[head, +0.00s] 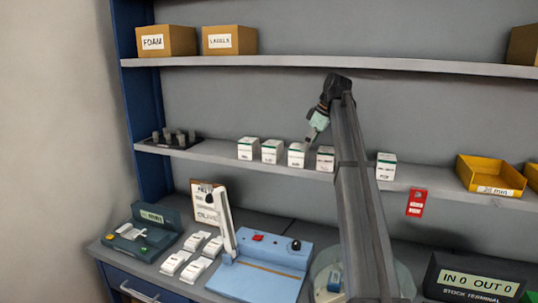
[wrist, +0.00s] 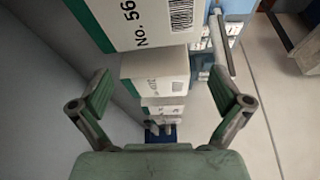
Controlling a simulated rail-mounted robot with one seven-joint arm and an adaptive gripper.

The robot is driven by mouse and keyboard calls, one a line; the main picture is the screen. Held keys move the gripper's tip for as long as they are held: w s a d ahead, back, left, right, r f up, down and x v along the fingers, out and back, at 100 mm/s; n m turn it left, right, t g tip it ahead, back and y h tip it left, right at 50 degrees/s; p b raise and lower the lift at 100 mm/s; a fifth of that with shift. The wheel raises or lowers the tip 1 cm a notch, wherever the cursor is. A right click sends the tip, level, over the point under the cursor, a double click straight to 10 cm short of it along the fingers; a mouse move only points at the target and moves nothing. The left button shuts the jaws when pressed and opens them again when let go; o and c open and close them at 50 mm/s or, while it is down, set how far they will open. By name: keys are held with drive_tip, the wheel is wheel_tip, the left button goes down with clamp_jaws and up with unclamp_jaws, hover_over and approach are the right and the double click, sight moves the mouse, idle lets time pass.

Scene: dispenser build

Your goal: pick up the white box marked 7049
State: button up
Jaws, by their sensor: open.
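My gripper (head: 313,133) is just above the row, near the third and fourth boxes. In the wrist view my gripper (wrist: 160,86) is open and empty. A near box (wrist: 150,22) reads "No. 56", partly cut off. Another box (wrist: 155,72), its number unclear, appears between the fingers, touching neither.
My arm crosses the shelf front and may hide part of the row. A dark rack (head: 170,141) stands at left and a yellow bin (head: 490,176) at right. The upper shelf (head: 330,64) runs above. A blue device (head: 268,265) stands on the counter below.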

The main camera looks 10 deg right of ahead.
sight(279, 143)
drive_tip(key=w+a+p, duration=0.1)
drive_tip(key=w+a, duration=0.1)
drive_tip(key=a, duration=0.1)
drive_tip(key=w+a+p, duration=0.1)
drive_tip(key=w+a, duration=0.1)
drive_tip(key=a, duration=0.1)
drive_tip(key=w+a+p, duration=0.1)
drive_tip(key=a, duration=0.2)
drive_tip(key=shift+w, duration=0.4)
drive_tip(key=shift+w+a+p+x, duration=0.15)
drive_tip(key=shift+p+x, duration=0.4)
drive_tip(key=shift+x, duration=0.75)
drive_tip(key=shift+w+a+p+x, duration=0.15)
drive_tip(key=shift+p+x, duration=0.35)
drive_tip(key=shift+x, duration=0.85)
drive_tip(key=shift+s+r, duration=0.15)
drive_tip(key=shift+s, duration=0.05)
drive_tip(key=c, duration=1.2)
drive_tip(key=shift+c, duration=0.2)
